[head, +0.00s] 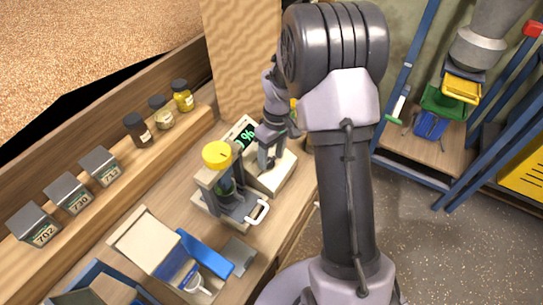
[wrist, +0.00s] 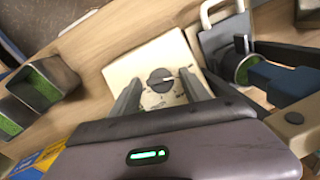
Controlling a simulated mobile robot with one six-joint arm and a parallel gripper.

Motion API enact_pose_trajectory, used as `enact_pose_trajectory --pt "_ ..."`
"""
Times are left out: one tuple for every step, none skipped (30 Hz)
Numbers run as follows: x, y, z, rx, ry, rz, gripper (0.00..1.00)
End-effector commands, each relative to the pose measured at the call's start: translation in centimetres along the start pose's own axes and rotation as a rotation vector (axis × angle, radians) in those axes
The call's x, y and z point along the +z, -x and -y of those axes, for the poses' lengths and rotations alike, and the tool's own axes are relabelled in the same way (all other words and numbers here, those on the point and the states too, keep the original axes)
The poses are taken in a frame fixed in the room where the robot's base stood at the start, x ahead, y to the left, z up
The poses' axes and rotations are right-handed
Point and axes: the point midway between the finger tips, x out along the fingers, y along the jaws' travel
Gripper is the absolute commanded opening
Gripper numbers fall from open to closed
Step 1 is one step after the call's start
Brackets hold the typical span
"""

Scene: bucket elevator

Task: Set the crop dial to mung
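The crop dial (wrist: 161,80) is a dark grey round knob on the cream face of a meter (wrist: 120,70). A pale mark on the knob points toward the right in the wrist view. The small labels around it are too blurred to read. In the head view the meter (head: 282,176) has a dark display with green digits, and my arm hides the dial. My gripper (wrist: 160,83) is open, its two fingers apart on either side of the dial in the wrist view. I cannot tell whether either finger touches the knob.
A stand with a yellow-topped part (head: 217,155) and white handle (head: 259,212) is beside the meter. Green-lined cups (wrist: 48,82) show in the wrist view.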

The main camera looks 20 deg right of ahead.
Motion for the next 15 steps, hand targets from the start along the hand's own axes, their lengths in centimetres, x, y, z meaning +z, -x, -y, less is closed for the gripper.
enact_pose_trajectory --pt "0.00 0.01 0.00 0.000 0.000 0.000 0.42" --pt "0.00 0.01 0.00 0.000 0.000 0.000 0.36" --pt "0.00 0.02 0.00 0.000 0.000 0.000 0.29" --pt "0.00 0.02 0.00 0.000 0.000 0.000 0.23" --pt "-0.01 0.02 0.00 0.000 0.000 0.000 0.17" --pt "0.00 0.02 0.00 0.000 0.000 0.000 0.09" --pt "-0.01 0.02 0.00 0.000 0.000 0.000 0.03" --pt "-0.01 0.02 0.00 0.000 0.000 0.000 0.00" --pt "0.00 0.03 0.00 0.000 0.000 0.000 0.00" --pt "0.00 0.03 0.00 0.000 -0.001 0.000 0.00" --pt "-0.01 0.04 -0.01 -0.001 -0.002 0.000 0.00" --pt "-0.01 0.05 -0.01 -0.003 -0.006 0.000 0.00" --pt "-0.01 0.07 -0.01 -0.004 -0.009 0.000 0.00" --pt "-0.01 0.09 -0.02 -0.007 -0.014 0.000 0.00" --pt "-0.02 0.11 -0.03 -0.011 -0.024 0.000 0.00"
